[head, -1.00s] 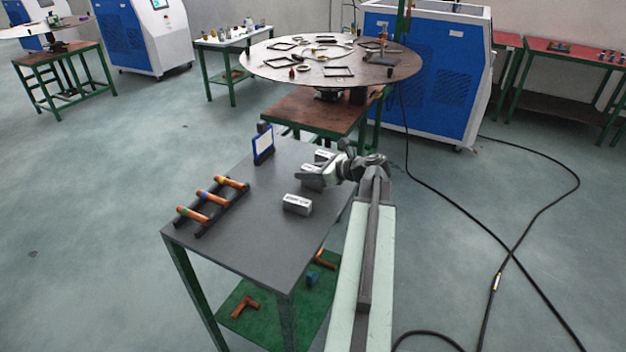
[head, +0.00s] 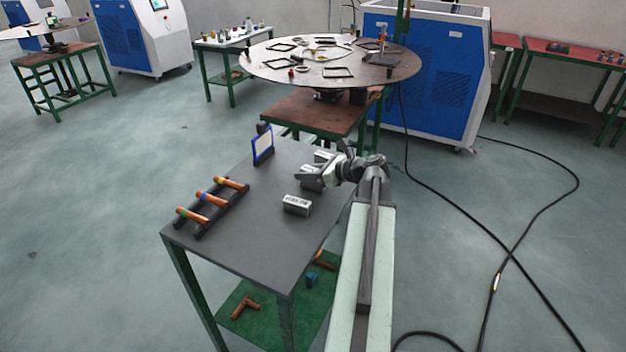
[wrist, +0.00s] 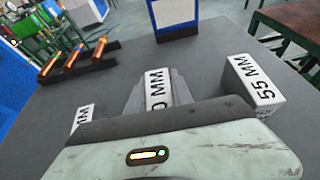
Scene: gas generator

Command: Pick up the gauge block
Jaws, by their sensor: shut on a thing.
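My gripper (wrist: 158,97) is shut on a pale gauge block (wrist: 157,84), gripped between its two grey fingers. The block's top face reads "MM" after a partly hidden number. In the head view my gripper (head: 308,178) is low over the right part of the grey table; I cannot tell whether the held block touches the tabletop.
The grey table (head: 240,245) also holds a dark rack (head: 207,222) with three orange cylinders at the left and a blue-framed panel (head: 263,146) at the back. A round table (head: 330,73) stands behind. Black cables lie on the floor at right.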

